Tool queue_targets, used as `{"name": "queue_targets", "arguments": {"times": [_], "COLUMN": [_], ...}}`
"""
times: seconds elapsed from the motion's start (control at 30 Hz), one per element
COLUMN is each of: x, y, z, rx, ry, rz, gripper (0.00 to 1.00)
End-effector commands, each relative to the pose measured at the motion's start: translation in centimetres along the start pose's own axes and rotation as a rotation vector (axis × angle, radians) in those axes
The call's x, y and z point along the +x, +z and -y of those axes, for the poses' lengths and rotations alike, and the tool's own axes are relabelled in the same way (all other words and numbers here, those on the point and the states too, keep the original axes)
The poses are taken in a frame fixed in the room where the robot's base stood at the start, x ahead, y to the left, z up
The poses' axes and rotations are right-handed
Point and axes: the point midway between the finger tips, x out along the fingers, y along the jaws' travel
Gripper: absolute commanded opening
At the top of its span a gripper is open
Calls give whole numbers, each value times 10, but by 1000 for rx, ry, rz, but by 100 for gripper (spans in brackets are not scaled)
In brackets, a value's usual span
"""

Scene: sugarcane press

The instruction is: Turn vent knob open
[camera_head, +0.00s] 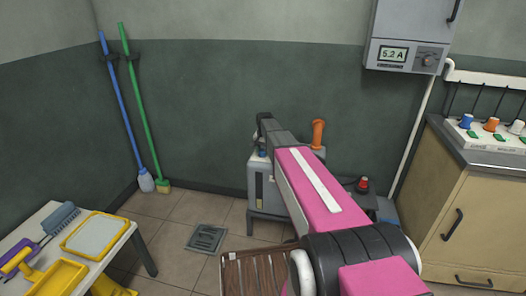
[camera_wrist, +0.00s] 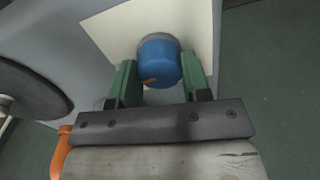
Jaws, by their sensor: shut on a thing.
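The vent knob is a round blue knob (camera_wrist: 158,58) with a small orange mark near its lower edge, in front of a cream plate (camera_wrist: 110,28) in the wrist view. The green fingers of my gripper (camera_wrist: 160,82) stand on its left and right sides and are shut on it. In the head view, a bit of blue knob (camera_head: 262,153) shows on the grey machine (camera_head: 256,178) by the back wall. My pink arm covers much of that machine, and my gripper (camera_head: 264,138) shows small and dark at its top left.
An orange lever (camera_head: 318,134) stands right of my arm, with a red button (camera_head: 363,184) lower right. A cabinet (camera_head: 462,205) is at right, and a table (camera_head: 118,240) with cleaning tools at front left. Floor around the drain (camera_head: 206,238) is clear.

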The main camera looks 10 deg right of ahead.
Motion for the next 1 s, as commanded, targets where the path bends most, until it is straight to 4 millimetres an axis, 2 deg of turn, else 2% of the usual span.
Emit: {"name": "queue_targets", "arguments": {"times": [0.27, 0.73, 0.77, 0.83, 1.0], "x": [0, 0, 0, 0, 0], "y": [0, 0, 0, 0, 0], "z": [0, 0, 0, 0, 0], "rx": [79, 92, 92, 92, 91], "ry": [-1, -1, -1, -1, -1], "rz": [-5, -5, -5, -5, -4], "gripper": [20, 20, 47, 69, 69]}}
